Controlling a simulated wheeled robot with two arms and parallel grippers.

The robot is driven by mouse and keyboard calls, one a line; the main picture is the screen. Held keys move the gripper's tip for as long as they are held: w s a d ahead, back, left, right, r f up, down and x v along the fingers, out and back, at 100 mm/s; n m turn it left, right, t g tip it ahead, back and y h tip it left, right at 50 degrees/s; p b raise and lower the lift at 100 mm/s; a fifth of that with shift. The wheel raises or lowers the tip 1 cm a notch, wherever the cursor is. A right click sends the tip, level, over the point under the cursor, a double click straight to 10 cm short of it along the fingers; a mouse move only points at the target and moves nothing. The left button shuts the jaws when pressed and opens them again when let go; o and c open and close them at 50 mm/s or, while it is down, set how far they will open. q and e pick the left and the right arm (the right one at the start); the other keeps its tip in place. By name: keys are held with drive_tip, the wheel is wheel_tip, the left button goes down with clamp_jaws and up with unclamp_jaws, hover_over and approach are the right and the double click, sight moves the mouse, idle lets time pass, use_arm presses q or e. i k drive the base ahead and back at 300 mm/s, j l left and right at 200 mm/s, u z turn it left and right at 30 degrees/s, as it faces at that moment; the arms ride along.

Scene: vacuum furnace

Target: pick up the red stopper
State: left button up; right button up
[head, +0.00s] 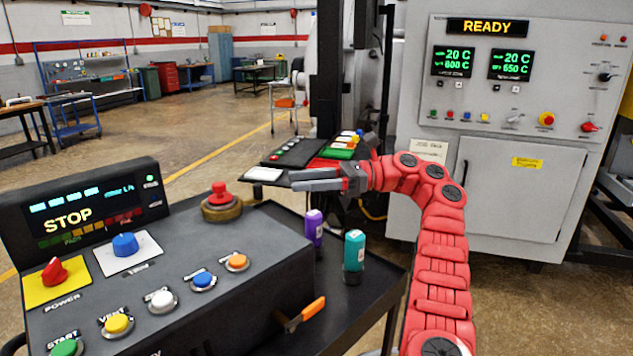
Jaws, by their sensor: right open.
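The red stopper (220,190) appears as a small red knob standing upright on a round brass base (222,208) at the back right of the black control console. My right gripper (292,180) comes in on its red arm from the lower right and points left. Its grey fingers are open with nothing visible between them. My left gripper is not in view.
The console (225,260) has a red power knob (54,271), a blue knob (125,244) and several coloured buttons. A purple bottle (314,229), a teal bottle (354,252) and an orange-handled tool (313,308) are right of it. A grey furnace cabinet (510,180) stands behind.

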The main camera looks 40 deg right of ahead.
sight(220, 196)
drive_tip(key=k, duration=1)
